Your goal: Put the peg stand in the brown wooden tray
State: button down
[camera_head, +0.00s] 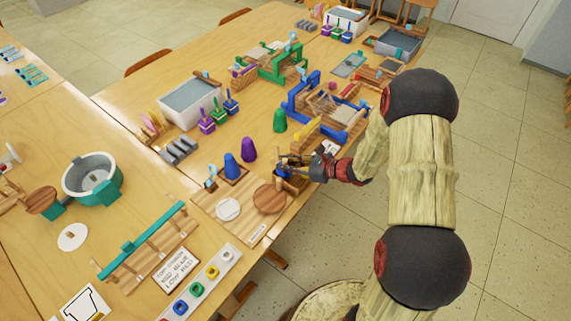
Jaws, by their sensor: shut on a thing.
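My gripper (290,163) is at the right edge of the near table, reaching in from the right. It is shut on a small wooden piece that looks like the peg stand (284,158); the fingers hide much of it. A small blue piece (287,173) with brown on it is just below the fingertips; I cannot tell whether it touches the held piece.
A wooden board (237,222) with a white disc and a brown disc lies in front. Purple (249,149) and green (280,121) cones stand behind. A blue-framed loom (325,105) stands beyond the gripper. The table is crowded, with little free room nearby.

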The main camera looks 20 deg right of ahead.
jog(key=shift+f+b, duration=0.65)
jog(key=shift+f, duration=0.25)
dwell(0.6)
jog(key=c, duration=1.8)
grip_release()
jog(key=shift+o, duration=0.4)
jog(key=v, duration=1.2)
